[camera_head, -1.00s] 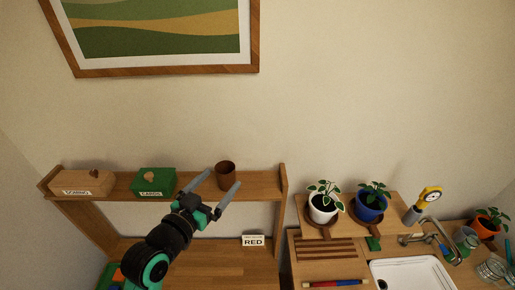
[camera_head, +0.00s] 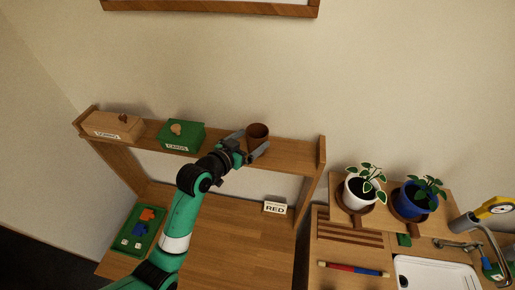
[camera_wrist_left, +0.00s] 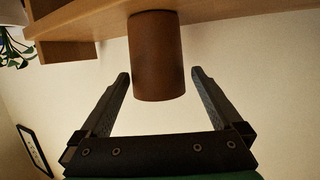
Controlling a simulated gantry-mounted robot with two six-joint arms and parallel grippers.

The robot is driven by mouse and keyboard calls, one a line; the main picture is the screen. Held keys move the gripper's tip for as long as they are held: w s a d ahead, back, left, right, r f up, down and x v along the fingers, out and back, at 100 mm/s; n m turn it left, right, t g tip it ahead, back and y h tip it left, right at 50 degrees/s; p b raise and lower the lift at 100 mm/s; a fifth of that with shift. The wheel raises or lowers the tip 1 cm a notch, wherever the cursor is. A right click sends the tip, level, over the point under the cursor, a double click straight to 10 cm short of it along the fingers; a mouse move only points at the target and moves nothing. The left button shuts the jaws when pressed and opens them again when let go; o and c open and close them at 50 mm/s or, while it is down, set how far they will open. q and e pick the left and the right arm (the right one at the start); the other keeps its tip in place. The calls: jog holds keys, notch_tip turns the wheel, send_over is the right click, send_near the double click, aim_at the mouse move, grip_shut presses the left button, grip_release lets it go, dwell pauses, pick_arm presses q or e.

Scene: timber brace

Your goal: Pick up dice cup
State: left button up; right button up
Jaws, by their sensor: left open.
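The brown dice cup (camera_head: 258,131) stands upright on the wooden shelf (camera_head: 225,143), right of the green box. My left gripper (camera_head: 251,143) is open at the cup, with one finger towards each side of it. In the left wrist view the picture is upside down, so the cup (camera_wrist_left: 158,60) seems to hang from the shelf (camera_wrist_left: 215,15). There the open fingers (camera_wrist_left: 160,73) flank the cup's upper part with a visible gap on both sides. How deep the tips reach along the cup is hard to tell. My right gripper is out of view.
A green box (camera_head: 181,136) and a tan box (camera_head: 113,125) share the shelf to the left. The shelf's upright end panel (camera_head: 321,152) stands right of the cup. Potted plants stand farther right.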

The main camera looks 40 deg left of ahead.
aim_at(262, 132)
pick_arm(q)
jog(key=shift+w+f, duration=0.15)
jog(key=shift+w, duration=0.4)
jog(key=shift+x, duration=2.6)
jog(key=shift+d, duration=0.1)
jog(key=c, duration=1.2)
jog(key=shift+o, duration=0.2)
